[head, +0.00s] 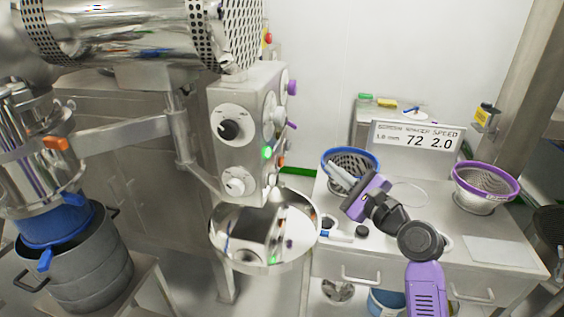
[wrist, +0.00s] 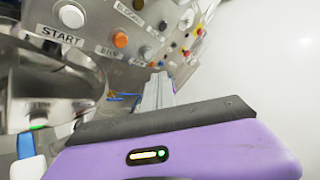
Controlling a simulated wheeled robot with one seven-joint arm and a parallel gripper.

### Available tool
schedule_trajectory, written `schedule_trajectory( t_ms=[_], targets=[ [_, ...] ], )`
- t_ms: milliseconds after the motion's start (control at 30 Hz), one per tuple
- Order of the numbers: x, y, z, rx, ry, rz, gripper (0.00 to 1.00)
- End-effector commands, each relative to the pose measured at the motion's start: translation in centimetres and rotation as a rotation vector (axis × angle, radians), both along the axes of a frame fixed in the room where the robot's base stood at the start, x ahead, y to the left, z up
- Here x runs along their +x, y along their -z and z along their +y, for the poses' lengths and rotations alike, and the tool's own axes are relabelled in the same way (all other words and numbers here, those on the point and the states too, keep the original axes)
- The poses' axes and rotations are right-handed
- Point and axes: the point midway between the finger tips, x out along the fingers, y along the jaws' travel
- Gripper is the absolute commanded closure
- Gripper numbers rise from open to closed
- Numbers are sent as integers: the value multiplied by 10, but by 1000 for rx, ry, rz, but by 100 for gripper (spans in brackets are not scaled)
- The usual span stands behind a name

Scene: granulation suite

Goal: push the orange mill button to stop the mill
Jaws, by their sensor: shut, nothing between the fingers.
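The orange button (wrist: 121,40) is a round knob on the steel control panel in the wrist view, between the START label and a grey knob. In the head view a small orange spot (head: 281,162) shows on the panel's right side. My gripper (head: 335,170) is shut and empty, right of the panel and apart from it, above the bench by the blue-rimmed basket. In the wrist view my fingers (wrist: 158,88) are together and point toward the panel, below and right of the orange button. Most small labels are too blurred to read.
A round steel vessel (head: 222,262) stands below the panel. The blue-rimmed basket (head: 372,155) and a purple-rimmed basket (head: 514,182) stand on the bench. A sign (head: 416,138) reads 72 and 2.0. A green light (head: 266,153) glows on the panel.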

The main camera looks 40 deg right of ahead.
Motion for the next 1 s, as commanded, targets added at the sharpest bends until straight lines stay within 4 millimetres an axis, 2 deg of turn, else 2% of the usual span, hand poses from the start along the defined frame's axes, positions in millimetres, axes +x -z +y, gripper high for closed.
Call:
schedule_trajectory(
  t_ms=[367,800,1000],
  targets=[
    [9,0,7,-3,0,1,100],
    [54,-3,42,-2,-1,0,100],
    [66,-2,51,-2,0,0,100]
  ],
)
